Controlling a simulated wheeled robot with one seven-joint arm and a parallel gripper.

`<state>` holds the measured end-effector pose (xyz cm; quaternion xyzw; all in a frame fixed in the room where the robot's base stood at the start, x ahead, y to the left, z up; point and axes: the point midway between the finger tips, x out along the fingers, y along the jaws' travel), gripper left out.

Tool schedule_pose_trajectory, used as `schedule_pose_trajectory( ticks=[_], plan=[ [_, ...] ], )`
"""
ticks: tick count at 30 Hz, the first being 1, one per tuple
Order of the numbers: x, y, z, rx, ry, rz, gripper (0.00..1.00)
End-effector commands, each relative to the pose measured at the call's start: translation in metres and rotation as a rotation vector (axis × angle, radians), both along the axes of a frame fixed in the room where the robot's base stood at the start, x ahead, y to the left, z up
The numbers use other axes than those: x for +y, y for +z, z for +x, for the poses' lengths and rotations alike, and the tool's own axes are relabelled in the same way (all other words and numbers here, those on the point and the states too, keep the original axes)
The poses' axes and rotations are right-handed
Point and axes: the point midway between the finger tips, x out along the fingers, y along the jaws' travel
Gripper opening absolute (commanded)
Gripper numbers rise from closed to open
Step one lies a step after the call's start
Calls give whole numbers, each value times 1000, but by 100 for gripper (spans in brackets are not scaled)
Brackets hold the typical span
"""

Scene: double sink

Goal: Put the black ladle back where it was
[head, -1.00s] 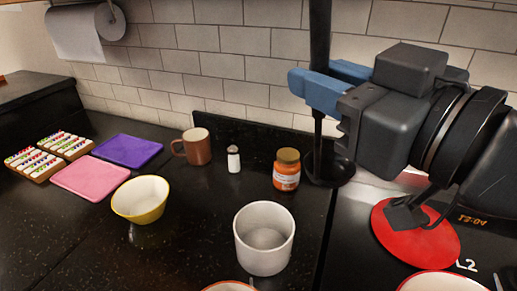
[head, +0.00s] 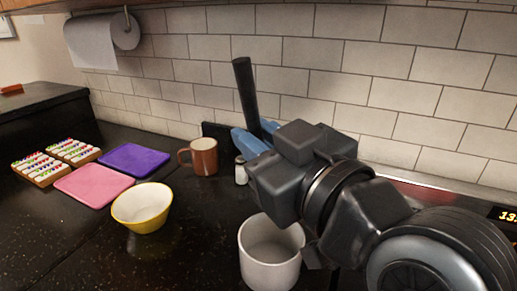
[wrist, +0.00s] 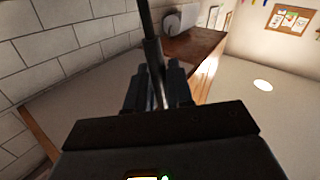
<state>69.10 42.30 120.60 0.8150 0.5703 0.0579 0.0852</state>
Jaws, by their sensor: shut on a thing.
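The black ladle's handle (head: 246,95) stands nearly upright in the head view, in front of the tiled wall. My gripper (head: 250,141) has blue fingers shut on this handle. The ladle's lower end is hidden behind my gripper and arm. In the wrist view the dark handle (wrist: 150,50) runs up between the two fingers of my gripper (wrist: 156,80). A white pot (head: 270,258) stands on the black counter below my gripper, partly covered by my arm.
A brown mug (head: 204,156) and a white shaker (head: 240,172) stand close left of my gripper. A yellow bowl (head: 142,207), a pink board (head: 94,186) and a purple board (head: 134,159) lie farther left. The front left counter is clear.

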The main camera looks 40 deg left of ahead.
Motion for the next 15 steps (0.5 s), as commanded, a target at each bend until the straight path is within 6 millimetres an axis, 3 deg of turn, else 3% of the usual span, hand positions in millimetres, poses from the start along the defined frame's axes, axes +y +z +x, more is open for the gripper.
schedule_pose_trajectory(
  ticks=[15],
  plan=[
    [0, -8, 0, 0, -1, 1, 0]
  ],
)
